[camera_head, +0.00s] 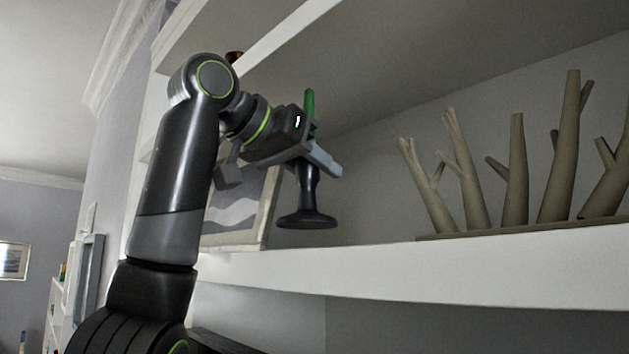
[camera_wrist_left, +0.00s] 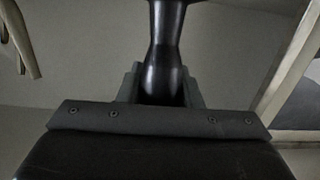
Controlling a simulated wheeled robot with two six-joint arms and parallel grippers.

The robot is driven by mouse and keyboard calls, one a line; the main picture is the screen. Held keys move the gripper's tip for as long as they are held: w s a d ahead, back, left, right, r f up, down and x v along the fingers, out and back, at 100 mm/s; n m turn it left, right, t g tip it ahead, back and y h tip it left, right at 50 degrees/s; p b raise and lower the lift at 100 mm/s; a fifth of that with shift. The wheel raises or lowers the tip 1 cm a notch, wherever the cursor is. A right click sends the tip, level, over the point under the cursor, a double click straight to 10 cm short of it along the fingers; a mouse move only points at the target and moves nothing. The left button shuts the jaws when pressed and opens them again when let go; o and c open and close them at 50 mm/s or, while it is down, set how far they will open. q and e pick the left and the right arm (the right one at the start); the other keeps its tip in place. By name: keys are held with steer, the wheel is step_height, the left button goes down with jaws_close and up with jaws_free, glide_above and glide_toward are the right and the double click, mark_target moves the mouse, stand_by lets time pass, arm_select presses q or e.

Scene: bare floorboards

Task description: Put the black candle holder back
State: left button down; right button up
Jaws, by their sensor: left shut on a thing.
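The black candle holder (camera_head: 307,219) is upright, with a round base and a narrow stem, and a green candle (camera_head: 309,103) rises above it. My left gripper (camera_head: 314,158) is shut around its upper stem. The base is over the white shelf (camera_head: 420,262), near its front edge; it looks slightly above the surface, but I cannot tell the gap exactly. My right gripper is not in view.
A framed picture (camera_head: 233,238) leans on the shelf just left of the holder, partly behind my arm. A beige branch-shaped ornament (camera_head: 516,185) stands to the right. Shelf space between holder and ornament is clear. An upper shelf (camera_head: 285,42) hangs above.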

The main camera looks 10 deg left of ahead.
mark_target(316, 190)
arm_select(q)
steer(key=shift+w+f, duration=0.1)
steer(key=shift+f, duration=0.75)
steer(key=shift+f+p, duration=0.45)
steer(key=shift+f, duration=0.25)
steer(key=shift+f, duration=0.1)
steer(key=shift+f, duration=0.15)
steer(key=c, duration=1)
jaws_free()
